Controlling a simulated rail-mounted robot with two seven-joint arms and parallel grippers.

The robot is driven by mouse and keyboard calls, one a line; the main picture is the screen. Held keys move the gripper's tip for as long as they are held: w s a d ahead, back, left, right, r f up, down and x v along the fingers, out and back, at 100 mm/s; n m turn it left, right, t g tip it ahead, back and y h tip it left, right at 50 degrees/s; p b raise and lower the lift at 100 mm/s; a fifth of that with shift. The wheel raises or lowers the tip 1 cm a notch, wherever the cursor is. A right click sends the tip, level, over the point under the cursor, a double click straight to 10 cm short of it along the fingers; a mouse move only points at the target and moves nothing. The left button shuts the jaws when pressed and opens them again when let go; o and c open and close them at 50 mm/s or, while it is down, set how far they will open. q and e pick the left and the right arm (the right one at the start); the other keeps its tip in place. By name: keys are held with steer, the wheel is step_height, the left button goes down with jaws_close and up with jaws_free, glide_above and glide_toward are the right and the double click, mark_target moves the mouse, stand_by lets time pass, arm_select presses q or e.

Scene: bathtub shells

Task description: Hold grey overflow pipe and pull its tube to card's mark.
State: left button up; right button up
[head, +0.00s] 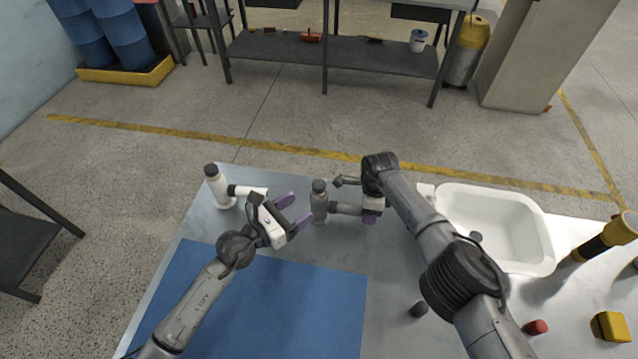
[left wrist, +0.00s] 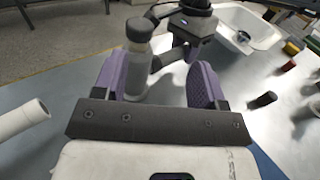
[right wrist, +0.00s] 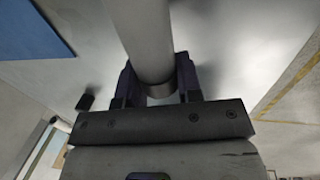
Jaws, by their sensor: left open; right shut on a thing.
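The grey overflow pipe (head: 319,203) stands upright on the table with a dark cap. Its side tube (head: 346,209) points right. My right gripper (head: 372,209) is shut on that tube; the right wrist view shows the grey cylinder (right wrist: 140,35) between the fingers. My left gripper (head: 296,212) is open just left of the pipe body. In the left wrist view the grey body (left wrist: 138,68) shows between the purple fingers, closer to the left one; I cannot tell whether it is within their reach. I cannot make out a card or its mark.
A white overflow pipe (head: 219,187) stands at the far left table corner. A blue mat (head: 260,310) covers the front left. A white tub shell (head: 545,235) is at the right, with a black-yellow cylinder (head: 605,240), a yellow block (head: 610,326) and a red piece (head: 535,327) nearby.

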mark_target(314, 189)
arm_select(q)
steer(key=shift+n+t+y, duration=0.4)
steer(key=shift+t+y, duration=0.1)
steer(key=shift+t, duration=0.3)
steer(key=x, duration=0.3)
steer(key=a+x, duration=0.1)
steer(key=x, duration=0.2)
steer(key=w+x, duration=0.1)
steer(key=x, duration=0.2)
steer(key=shift+w+f, duration=0.35)
steer(key=shift+f, duration=0.05)
jaws_close()
steer(key=shift+d+r, duration=0.1)
steer(key=shift+r, duration=2.95)
